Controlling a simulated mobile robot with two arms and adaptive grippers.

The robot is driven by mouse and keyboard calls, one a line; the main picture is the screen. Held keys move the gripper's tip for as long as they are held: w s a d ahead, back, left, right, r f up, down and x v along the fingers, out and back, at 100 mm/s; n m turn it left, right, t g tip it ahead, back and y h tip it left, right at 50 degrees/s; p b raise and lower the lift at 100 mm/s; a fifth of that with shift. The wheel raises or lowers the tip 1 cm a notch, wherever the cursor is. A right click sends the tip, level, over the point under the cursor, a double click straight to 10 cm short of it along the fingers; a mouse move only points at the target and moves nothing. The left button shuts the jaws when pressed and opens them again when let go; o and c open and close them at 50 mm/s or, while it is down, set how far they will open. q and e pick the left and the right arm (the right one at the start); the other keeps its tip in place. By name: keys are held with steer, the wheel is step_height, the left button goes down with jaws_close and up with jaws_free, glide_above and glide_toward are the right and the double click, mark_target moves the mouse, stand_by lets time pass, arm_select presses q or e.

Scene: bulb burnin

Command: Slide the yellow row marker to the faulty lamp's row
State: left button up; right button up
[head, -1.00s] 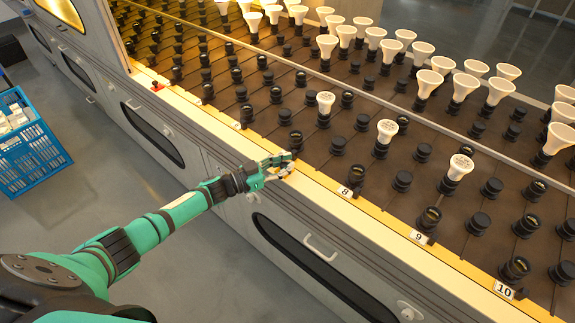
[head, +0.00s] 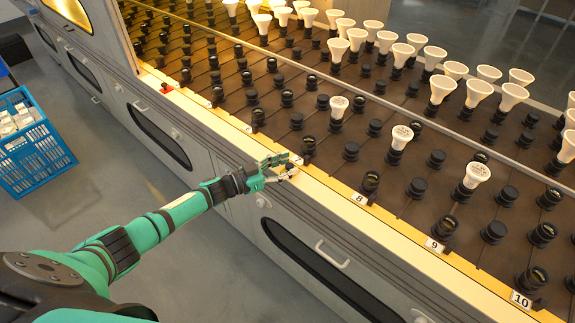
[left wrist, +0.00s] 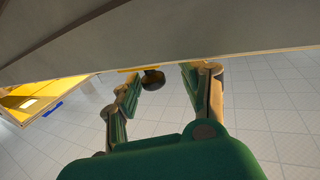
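My left gripper (head: 280,165) is at the bench's front edge, left of the row 8 label (head: 359,198). In the left wrist view its two fingers (left wrist: 163,80) are apart. A dark round knob (left wrist: 152,79) with a thin yellow strip (left wrist: 140,69) above it shows between them, nearer the left finger. This may be the yellow row marker; in the head view I cannot make the marker out at the gripper. White lamps (head: 400,135) stand in black sockets on the bench; I cannot tell which is faulty. My right gripper is not in view.
Labels 9 (head: 435,245) and 10 (head: 521,299) follow along the pale front rail (head: 325,195). A small red piece (head: 166,87) sits at the rail's far end. Below are drawers with a handle (head: 333,252). A blue crate (head: 35,150) stands on open floor at left.

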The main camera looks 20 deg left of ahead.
arm_select(q)
steer(key=shift+w+d, duration=0.15)
steer(key=shift+d, duration=0.05)
steer(key=shift+r, duration=0.1)
steer(key=v, duration=1.2)
